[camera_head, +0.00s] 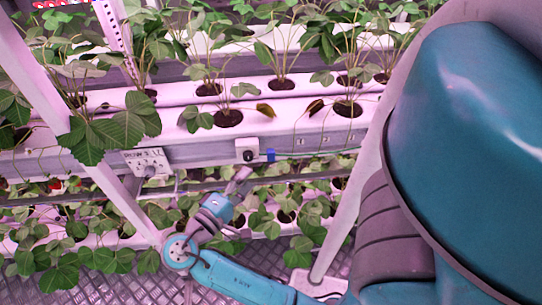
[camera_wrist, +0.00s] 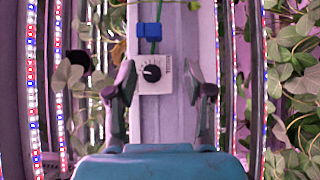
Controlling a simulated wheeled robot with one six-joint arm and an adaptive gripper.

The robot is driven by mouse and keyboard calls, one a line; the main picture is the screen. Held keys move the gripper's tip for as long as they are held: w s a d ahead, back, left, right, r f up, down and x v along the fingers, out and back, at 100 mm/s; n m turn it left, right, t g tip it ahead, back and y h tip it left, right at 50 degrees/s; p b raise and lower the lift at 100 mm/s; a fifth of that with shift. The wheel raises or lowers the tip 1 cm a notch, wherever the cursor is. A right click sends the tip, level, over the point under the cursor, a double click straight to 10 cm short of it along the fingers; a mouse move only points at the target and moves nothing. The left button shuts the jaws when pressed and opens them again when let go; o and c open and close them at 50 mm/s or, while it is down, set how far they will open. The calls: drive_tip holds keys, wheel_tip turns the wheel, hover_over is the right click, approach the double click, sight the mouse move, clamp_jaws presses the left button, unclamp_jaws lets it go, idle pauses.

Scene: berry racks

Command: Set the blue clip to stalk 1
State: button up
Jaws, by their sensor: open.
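The blue clip (camera_head: 270,155) sits on the front face of the white rack gutter, just right of a dial box, with a thin green line running beside it. It also shows in the wrist view as a small blue block (camera_wrist: 149,31) beyond the dial box. My gripper (camera_wrist: 159,72) is open and empty, its two dark fingers apart with the dial box showing between them. In the head view, my gripper (camera_head: 241,178) is below the gutter's front edge, near the dial box and lower left of the clip. I cannot tell which stalk is stalk 1.
The dial box (camera_head: 246,150) is white with a black knob. Leafy plants grow from holes in the upper gutter (camera_head: 190,157), with more on a lower tier. A slanted white post (camera_head: 360,195) stands right of my gripper.

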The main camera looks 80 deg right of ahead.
sight(271, 160)
drive_tip(key=shift+m+g, duration=0.4)
drive_tip(key=shift+g, duration=0.1)
drive_tip(key=x, duration=1)
drive_tip(key=shift+s+d+r, duration=0.15)
drive_tip(key=shift+s+r, duration=0.15)
drive_tip(key=shift+s, duration=0.05)
clamp_jaws()
